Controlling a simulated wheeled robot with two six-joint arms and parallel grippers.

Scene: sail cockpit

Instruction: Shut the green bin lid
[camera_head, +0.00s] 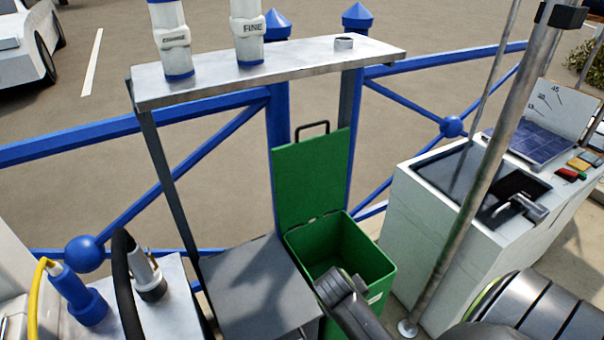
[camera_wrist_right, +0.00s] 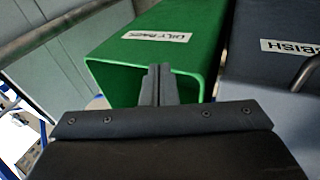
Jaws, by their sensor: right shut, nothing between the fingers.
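The green bin (camera_head: 362,244) stands below the blue railing, its top open. Its green lid (camera_head: 312,180) stands upright at the back edge, with a dark loop handle (camera_head: 313,128) on top. My right gripper (camera_head: 338,284) is over the front of the bin opening in the head view; its fingertips are hard to make out there. In the right wrist view my right gripper (camera_wrist_right: 159,72) is shut and empty, its fingers in front of the opening of the green bin (camera_wrist_right: 190,30), whose label shows. I cannot tell whether they touch the rim. My left gripper is not in view.
A grey-lidded bin (camera_head: 255,285) stands left of the green bin, under a metal shelf (camera_head: 200,85) holding two white canisters (camera_head: 247,35). A white console (camera_head: 440,215) and a slanting metal pole (camera_head: 480,170) stand to the right. Blue railings (camera_head: 110,137) run behind.

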